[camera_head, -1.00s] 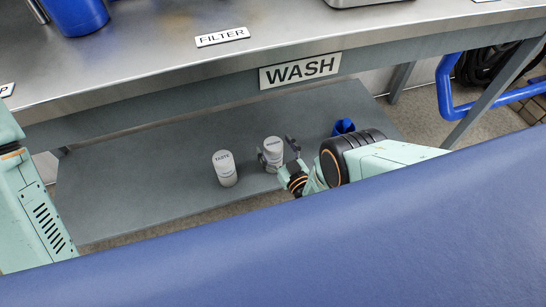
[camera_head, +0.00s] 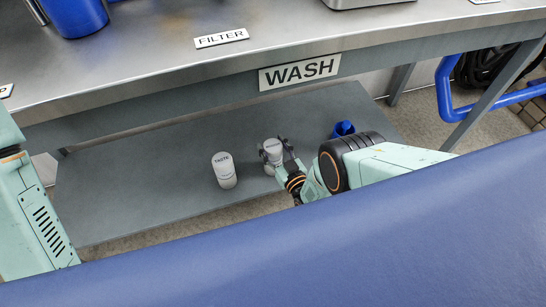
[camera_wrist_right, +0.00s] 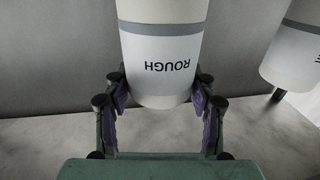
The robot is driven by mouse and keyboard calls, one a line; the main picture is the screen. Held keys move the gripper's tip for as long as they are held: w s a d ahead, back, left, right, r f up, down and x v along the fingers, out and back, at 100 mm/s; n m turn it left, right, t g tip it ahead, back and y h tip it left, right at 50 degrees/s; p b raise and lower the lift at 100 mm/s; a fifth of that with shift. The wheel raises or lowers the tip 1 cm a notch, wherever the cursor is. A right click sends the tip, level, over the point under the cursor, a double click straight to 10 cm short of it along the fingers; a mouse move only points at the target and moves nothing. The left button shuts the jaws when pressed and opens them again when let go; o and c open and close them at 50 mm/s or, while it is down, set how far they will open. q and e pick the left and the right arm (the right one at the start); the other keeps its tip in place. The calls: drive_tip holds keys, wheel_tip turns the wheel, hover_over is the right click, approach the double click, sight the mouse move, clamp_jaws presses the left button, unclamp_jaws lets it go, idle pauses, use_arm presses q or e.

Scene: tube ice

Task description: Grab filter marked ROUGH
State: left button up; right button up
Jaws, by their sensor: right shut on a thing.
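The filter marked ROUGH (camera_wrist_right: 165,85) is a white cylinder with a grey band, its lettering upside down in the right wrist view. In the head view it is the right-hand white cylinder (camera_head: 272,150) on the lower shelf. My right gripper (camera_head: 275,157) is shut on it, with a finger at each side of the cylinder, as the right wrist view (camera_wrist_right: 161,110) also shows. A second white cylinder (camera_head: 224,170) stands to its left on the shelf, apart from it, and shows partly in the right wrist view (camera_wrist_right: 292,50). My left fingers are not in view.
The grey lower shelf (camera_head: 130,190) lies beneath the metal table (camera_head: 130,60), which carries a WASH sign (camera_head: 299,72) and a FILTER label (camera_head: 221,38). A small blue object (camera_head: 343,129) is right of the filters. The shelf's left part is clear.

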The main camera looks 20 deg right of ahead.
clamp_jaws()
drive_tip(key=shift+w+r, duration=0.1)
